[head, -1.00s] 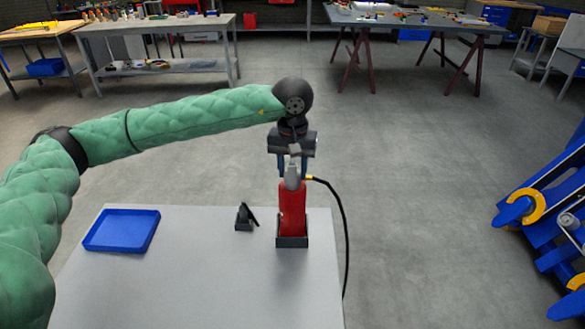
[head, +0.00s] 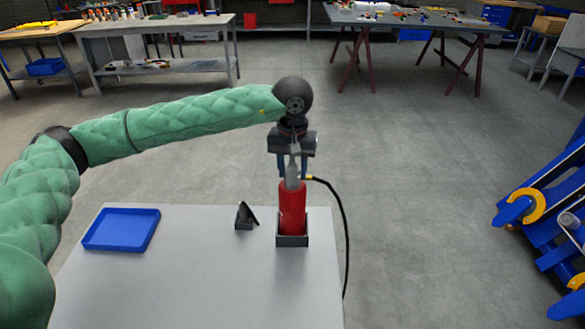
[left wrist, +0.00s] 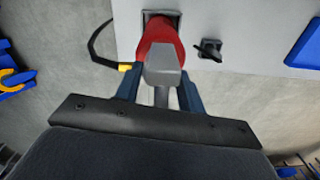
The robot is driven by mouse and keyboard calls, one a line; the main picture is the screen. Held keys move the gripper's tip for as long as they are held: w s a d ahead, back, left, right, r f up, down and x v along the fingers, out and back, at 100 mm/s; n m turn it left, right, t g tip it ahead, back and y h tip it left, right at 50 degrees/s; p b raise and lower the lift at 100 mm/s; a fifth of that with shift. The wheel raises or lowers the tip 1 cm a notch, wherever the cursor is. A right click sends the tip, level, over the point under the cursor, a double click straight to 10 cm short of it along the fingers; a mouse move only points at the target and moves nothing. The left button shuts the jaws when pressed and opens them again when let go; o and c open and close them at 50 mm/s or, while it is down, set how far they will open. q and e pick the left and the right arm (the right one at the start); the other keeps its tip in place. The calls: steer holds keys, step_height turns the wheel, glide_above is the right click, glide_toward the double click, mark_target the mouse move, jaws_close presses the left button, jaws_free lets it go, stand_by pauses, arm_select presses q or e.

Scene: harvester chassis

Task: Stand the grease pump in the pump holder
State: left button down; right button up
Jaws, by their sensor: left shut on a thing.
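The grease pump (head: 292,208) is a red cylinder with a grey head and a black hose on its right side. It stands upright with its lower end inside the dark square pump holder (head: 292,241) at the table's right side. My left gripper (head: 292,174) is above it, its fingers on either side of the grey head, shut on the pump. The left wrist view shows the red body (left wrist: 160,38) between the blue fingers (left wrist: 160,95) and part of the holder (left wrist: 163,14) behind it. Whether the pump touches the holder's floor is hidden. My right gripper is not in view.
The light grey table (head: 190,285) also carries a blue tray (head: 122,230) at the left and a small black stand (head: 245,216) left of the holder. The table's front area is clear. Blue machinery (head: 550,210) stands on the floor at the right.

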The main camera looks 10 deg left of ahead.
arm_select(q)
steer(key=shift+f+b, duration=0.15)
steer(key=shift+b, duration=0.25)
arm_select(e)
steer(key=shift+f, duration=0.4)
arm_select(q)
steer(key=c, duration=0.8)
jaws_free()
steer(key=shift+o, duration=0.2)
steer(key=shift+f, duration=0.1)
step_height(320, 180, up, 8)
steer(key=shift+b, duration=1.1)
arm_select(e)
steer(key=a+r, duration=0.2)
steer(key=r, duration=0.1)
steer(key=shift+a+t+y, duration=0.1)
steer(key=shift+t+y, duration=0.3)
